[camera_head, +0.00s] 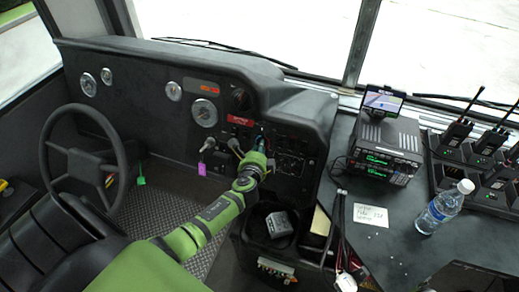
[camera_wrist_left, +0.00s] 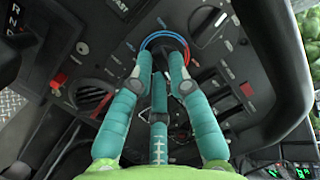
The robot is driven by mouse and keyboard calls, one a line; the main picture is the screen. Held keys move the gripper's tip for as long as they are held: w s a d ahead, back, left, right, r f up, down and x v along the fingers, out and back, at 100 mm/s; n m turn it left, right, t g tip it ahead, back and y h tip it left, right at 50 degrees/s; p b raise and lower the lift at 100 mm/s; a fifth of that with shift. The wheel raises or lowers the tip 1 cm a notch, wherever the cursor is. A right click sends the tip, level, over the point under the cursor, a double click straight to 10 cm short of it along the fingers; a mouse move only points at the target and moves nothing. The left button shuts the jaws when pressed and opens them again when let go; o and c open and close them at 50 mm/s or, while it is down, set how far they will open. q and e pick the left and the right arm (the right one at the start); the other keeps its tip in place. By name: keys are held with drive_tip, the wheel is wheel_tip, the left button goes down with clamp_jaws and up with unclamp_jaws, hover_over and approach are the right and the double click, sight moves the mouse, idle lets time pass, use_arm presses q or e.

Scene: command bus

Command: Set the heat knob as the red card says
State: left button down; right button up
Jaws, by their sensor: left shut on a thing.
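My left gripper (camera_head: 259,141) reaches the dashboard panel from the left. In the left wrist view its teal fingers (camera_wrist_left: 165,58) are shut around the dark heat knob (camera_wrist_left: 163,42), which has a blue and red ring around it. The fingers cover much of the knob, so I cannot tell where it points. A red card (camera_head: 240,121) with pale writing is on the dash, just above and left of the gripper in the head view. Its writing is too small to read. My right gripper is not in view.
A steering wheel (camera_head: 84,160) stands at the left. Keys with a purple tag (camera_head: 202,169) hang left of the gripper. Switches and a vent (camera_wrist_left: 92,98) surround the knob. A radio (camera_head: 386,150), a water bottle (camera_head: 444,207) and a white note (camera_head: 370,214) are on the right console.

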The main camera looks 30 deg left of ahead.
use_arm(q)
drive_tip(key=c, duration=1.2)
unclamp_jaws()
drive_tip(key=shift+s, duration=0.1)
drive_tip(key=v, duration=1.2)
